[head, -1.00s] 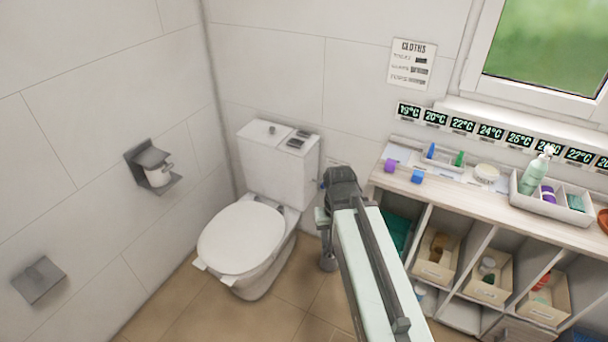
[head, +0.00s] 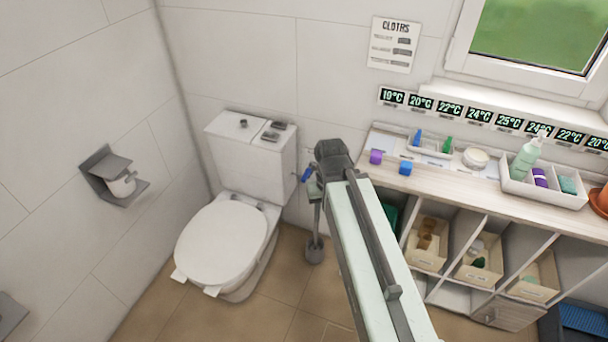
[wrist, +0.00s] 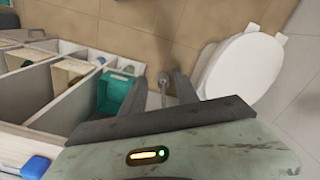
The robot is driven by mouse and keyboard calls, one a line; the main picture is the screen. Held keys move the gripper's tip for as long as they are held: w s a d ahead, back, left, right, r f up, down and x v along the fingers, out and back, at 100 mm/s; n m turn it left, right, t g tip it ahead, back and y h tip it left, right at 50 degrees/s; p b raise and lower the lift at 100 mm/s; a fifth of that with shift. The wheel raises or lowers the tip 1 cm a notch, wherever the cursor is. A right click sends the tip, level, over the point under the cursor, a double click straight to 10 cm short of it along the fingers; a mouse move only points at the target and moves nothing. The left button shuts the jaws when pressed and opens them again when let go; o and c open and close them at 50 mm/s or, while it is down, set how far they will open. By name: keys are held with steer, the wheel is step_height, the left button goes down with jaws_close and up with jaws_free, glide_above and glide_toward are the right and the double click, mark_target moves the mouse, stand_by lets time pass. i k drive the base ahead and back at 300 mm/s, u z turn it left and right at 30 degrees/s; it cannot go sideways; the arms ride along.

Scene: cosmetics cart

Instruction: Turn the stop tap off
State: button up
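A small blue handle (head: 307,174), which looks like the stop tap's lever, shows on the wall just right of the cistern in the head view. It sits slightly left of and below the dark end of my arm, and its pipework is partly hidden by the arm. In the wrist view my gripper (wrist: 196,82) has its two dark fingers apart with nothing between them. They point toward the floor and wall between toilet and shelves. The tap cannot be made out in the wrist view. In the head view my fingers are hidden.
The toilet (head: 225,245) stands left of my arm, and a toilet brush (head: 315,248) stands on the floor beside it. A shelf unit (head: 450,187) with boxes and bottles is close on the right. Tiled floor lies open in front of the toilet.

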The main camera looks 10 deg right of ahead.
mark_target(308, 171)
steer(key=u, duration=2.15)
steer(key=k, duration=1.4)
steer(key=z, duration=0.65)
steer(key=i, duration=1.5)
steer(key=u, duration=0.05)
